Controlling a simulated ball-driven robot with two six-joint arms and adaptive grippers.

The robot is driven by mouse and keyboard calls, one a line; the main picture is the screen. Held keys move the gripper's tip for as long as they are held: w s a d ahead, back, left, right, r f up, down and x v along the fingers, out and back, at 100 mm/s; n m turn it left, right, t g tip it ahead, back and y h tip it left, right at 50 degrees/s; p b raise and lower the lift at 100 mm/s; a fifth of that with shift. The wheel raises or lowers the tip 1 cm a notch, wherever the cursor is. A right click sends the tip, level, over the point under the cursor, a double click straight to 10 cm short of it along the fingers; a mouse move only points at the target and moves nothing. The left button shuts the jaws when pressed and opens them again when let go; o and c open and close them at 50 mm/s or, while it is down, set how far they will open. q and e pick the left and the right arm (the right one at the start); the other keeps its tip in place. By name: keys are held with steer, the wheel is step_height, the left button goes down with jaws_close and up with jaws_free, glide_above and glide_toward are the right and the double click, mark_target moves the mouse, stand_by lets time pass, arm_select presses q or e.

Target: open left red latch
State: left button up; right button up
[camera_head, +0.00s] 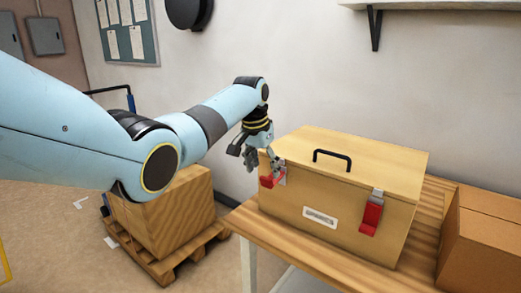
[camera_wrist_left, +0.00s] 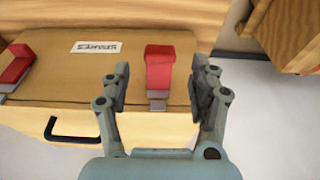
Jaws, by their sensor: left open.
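A tan wooden box (camera_head: 335,190) with a shut lid stands on the table. Its left red latch (camera_head: 268,181) is on the front near the left corner, partly hidden by a finger. Its red tab appears to stick outward from the front. The right red latch (camera_head: 371,217) hangs flat down the front. My left gripper (camera_head: 263,163) is open at the left latch. In the left wrist view the left latch (camera_wrist_left: 160,70) shows between the spread fingers of the left gripper (camera_wrist_left: 161,80), with gaps on both sides. My right gripper is not in view.
A black handle (camera_head: 332,157) stands up from the lid. A cardboard box (camera_head: 485,240) is at the right on the wooden table (camera_head: 290,246). A crate (camera_head: 170,212) on a pallet (camera_head: 165,265) stands on the floor at the left. A wall shelf bracket (camera_head: 374,28) is above.

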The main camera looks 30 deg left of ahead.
arm_select(q)
steer(key=v, duration=0.6)
steer(key=shift+r, duration=0.3)
steer(key=s+d+f+g+b, duration=0.1)
steer(key=s+f+g+b, duration=0.15)
steer(key=s+f, duration=0.85)
steer(key=s+d+f+g+b, duration=0.1)
steer(key=s+f+b, duration=0.2)
steer(key=s+f, duration=0.85)
steer(key=s+d+f+g+b, duration=0.15)
steer(key=s+f, duration=0.25)
steer(key=f, duration=1.4)
steer(key=s+d+f+b, duration=0.1)
steer(key=s+f+b, duration=0.2)
steer(key=s+f, duration=0.75)
steer(key=s+f+y+b, duration=0.15)
steer(key=s+f, duration=0.45)
steer(key=s, duration=0.9)
steer(key=s+d+f+h+b, duration=0.1)
steer(key=s+f+b, duration=0.2)
steer(key=s+f, duration=0.8)
steer(key=w+r+t, duration=0.2)
steer(key=t, duration=0.1)
steer(key=shift+w+y, duration=0.2)
steer(key=shift+y, duration=0.05)
